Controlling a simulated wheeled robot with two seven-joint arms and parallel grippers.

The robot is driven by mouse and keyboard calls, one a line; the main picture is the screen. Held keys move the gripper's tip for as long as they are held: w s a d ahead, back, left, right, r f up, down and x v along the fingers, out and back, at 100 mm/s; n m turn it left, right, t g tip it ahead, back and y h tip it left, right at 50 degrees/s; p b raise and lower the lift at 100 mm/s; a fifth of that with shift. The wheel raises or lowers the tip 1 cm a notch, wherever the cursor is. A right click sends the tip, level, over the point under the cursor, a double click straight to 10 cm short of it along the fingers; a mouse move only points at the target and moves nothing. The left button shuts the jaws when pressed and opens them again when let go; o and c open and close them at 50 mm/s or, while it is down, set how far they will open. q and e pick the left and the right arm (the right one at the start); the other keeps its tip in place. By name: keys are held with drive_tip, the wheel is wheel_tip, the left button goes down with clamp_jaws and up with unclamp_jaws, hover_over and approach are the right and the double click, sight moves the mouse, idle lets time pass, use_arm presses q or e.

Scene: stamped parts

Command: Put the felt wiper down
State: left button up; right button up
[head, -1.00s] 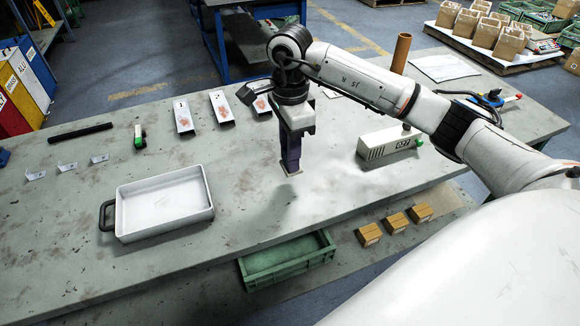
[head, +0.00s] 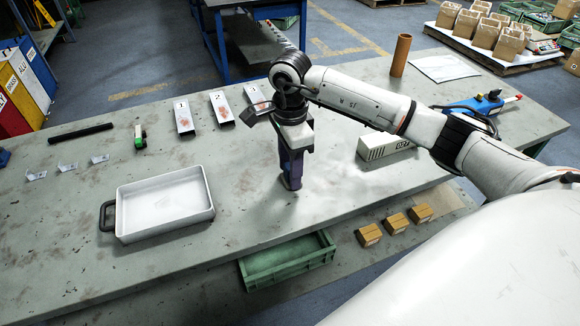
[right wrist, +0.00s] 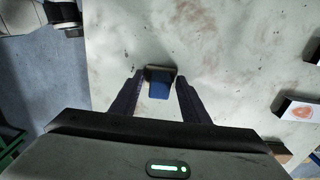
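The felt wiper (right wrist: 159,88) has a blue handle and a dark grey-brown felt pad. In the right wrist view it is between the fingertips of my right gripper (right wrist: 160,82), with a thin strip of table visible on each side of the handle. The fingers look open around it. In the head view my right gripper (head: 291,184) points straight down with its tips at the worktable (head: 250,215); the fingers hide the wiper there. My left gripper is not in view.
A white tray with a black handle (head: 120,225) stands to the left. Numbered metal parts (head: 183,117) lie behind the gripper. A pale box (head: 383,147), a brown tube (head: 401,55) and a blue tool (head: 485,105) are to the right. Table between tray and gripper is clear.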

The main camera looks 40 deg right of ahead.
drive_tip(key=shift+r, duration=0.15)
drive_tip(key=shift+r, duration=0.3)
wheel_tip(320, 180, up, 12)
drive_tip(key=shift+f, duration=0.25)
drive_tip(key=shift+f, duration=0.1)
